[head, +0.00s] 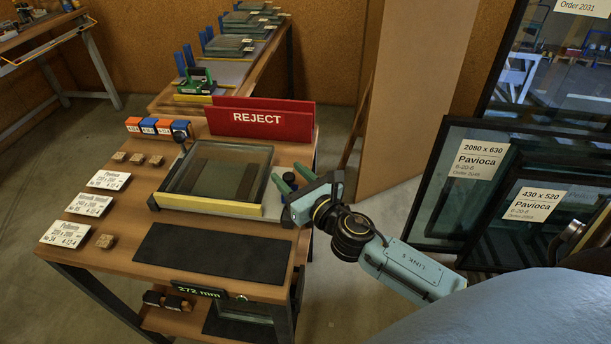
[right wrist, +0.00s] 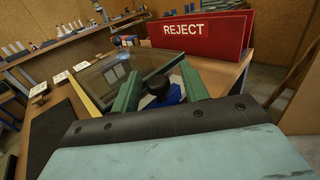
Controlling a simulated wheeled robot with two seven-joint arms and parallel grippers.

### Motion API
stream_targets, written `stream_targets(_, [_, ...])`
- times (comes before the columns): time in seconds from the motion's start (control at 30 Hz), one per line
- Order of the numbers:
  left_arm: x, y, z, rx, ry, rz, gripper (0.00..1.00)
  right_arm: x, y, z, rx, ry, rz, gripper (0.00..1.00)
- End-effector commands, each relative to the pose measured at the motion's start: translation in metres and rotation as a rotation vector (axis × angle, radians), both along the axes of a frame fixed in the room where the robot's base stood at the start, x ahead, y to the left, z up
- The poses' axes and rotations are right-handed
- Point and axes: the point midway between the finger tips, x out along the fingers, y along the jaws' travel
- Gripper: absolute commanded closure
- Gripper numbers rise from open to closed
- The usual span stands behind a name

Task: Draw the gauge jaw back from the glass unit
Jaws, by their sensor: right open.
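The glass unit (head: 228,172), a dark-edged pane, lies flat on the wooden table (head: 160,213) with a yellow strip along its front. It also shows in the right wrist view (right wrist: 118,75). My right gripper (head: 292,179) is at the right end of the glass, its green fingers open. In the right wrist view a black knob (right wrist: 156,86) on a blue block (right wrist: 170,96), which looks like the gauge jaw, sits between the spread fingers. In the head view the gripper mostly hides this block. I cannot tell whether it touches the glass. My left gripper is not in view.
A red REJECT rack (head: 262,120) stands behind the glass. A dark mat (head: 198,252) lies in front, with a 272 mm readout (head: 198,290) on the table's front edge. Labels and wooden blocks (head: 105,241) lie at left. Framed glass panels (head: 450,215) stand at right.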

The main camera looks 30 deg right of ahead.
Motion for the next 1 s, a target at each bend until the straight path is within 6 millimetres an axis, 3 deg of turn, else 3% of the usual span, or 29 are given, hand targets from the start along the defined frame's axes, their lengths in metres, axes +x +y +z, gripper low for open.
stream_targets(0.6, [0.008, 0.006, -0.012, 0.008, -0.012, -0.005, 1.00, -0.102, -0.009, -0.002, 0.000, 0.003, -0.001, 0.55])
stream_targets(0.8, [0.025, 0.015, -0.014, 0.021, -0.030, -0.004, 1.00, -0.123, -0.010, -0.002, 0.001, 0.002, -0.002, 0.55])
stream_targets(1.0, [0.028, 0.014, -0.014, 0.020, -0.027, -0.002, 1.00, -0.130, -0.011, 0.000, -0.002, 0.001, -0.001, 0.55])
